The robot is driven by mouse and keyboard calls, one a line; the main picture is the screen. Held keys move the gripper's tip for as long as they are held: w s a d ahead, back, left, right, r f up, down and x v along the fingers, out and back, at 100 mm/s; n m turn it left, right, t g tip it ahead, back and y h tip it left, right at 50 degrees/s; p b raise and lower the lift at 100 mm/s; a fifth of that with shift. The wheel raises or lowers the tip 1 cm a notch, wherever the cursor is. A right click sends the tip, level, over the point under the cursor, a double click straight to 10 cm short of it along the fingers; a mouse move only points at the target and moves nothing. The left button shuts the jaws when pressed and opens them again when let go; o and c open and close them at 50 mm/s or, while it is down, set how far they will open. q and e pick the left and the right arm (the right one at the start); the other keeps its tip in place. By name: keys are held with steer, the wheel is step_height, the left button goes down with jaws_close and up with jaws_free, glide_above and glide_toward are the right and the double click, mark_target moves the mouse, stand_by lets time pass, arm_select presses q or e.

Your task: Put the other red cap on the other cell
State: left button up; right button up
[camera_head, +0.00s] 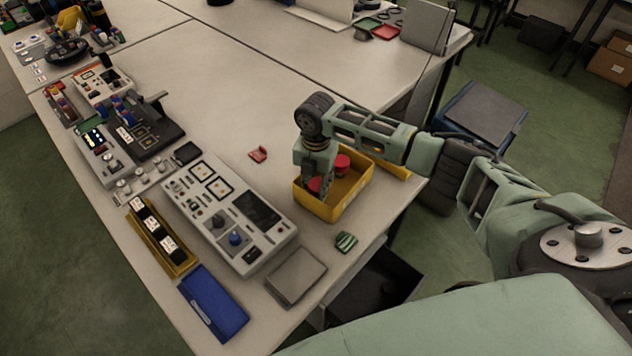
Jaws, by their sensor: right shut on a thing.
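My right gripper (318,187) points down into the yellow bin (329,211) and is shut on a red cap (314,184) low inside it. Another red cap (342,163) is in the same bin, just behind and to the right of the gripper. The gripper's fingers partly hide the held cap. Several dark blocks with white labels, perhaps the cells (154,229), lie in a row in a yellow tray (180,266) at the left front. Caps on them are too small to make out. My left gripper is out of view.
A grey instrument panel (196,213) lies between tray and bin. A small red piece (258,154) lies behind the panel. A blue box (213,303), a grey plate (296,276) and a green striped item (346,242) lie near the front edge. The table behind the bin is clear.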

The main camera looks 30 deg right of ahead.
mark_target(316, 184)
steer(key=o, duration=0.9)
steer(key=shift+o, duration=0.6)
steer(key=o, duration=0.4)
steer(key=shift+c, duration=0.2)
steer(key=shift+r, duration=0.1)
steer(key=shift+r+p, duration=3.45)
steer(key=shift+f, duration=0.1)
